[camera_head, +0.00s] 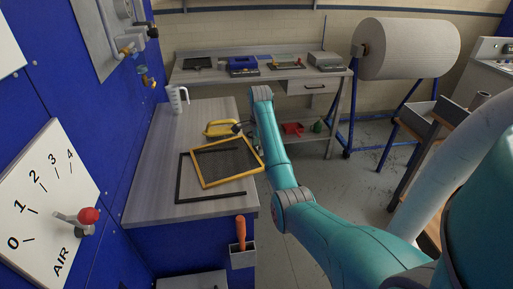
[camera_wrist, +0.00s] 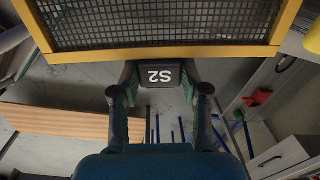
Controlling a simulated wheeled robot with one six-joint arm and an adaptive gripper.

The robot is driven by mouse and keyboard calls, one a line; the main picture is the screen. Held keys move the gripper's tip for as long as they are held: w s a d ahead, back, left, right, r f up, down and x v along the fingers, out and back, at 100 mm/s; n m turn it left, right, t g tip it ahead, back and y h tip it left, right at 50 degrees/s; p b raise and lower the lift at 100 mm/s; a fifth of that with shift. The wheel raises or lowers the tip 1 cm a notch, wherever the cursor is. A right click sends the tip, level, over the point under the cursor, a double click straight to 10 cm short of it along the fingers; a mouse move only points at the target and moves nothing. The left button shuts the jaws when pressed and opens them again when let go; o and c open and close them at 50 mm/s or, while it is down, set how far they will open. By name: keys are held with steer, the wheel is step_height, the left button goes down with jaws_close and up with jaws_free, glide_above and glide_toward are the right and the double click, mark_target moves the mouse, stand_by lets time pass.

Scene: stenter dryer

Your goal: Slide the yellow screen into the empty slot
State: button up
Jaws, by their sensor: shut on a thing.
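The yellow screen (camera_head: 228,162) is a yellow frame with dark mesh. In the head view it is above the grey bench at an angle, over a black frame (camera_head: 181,180) outlined on the bench top. In the wrist view the screen's yellow edge (camera_wrist: 98,55) runs across the top. A black tab marked S2 (camera_wrist: 160,76) sticks out from that edge. My gripper (camera_wrist: 160,80) is shut on this tab, one finger on each side. In the head view my fingertips are too small to make out clearly. I cannot make out an empty slot.
A yellow object (camera_head: 222,128) lies behind the screen and a white jug (camera_head: 177,99) stands at the bench's far left. An orange-handled tool (camera_head: 240,232) sits in a holder on the bench front. A blue panel with an AIR lever (camera_head: 78,216) borders the left.

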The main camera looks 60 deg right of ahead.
steer(key=shift+s+d, duration=0.6)
steer(key=shift+d, duration=0.2)
steer(key=o, duration=1.3)
steer(key=shift+o, duration=0.2)
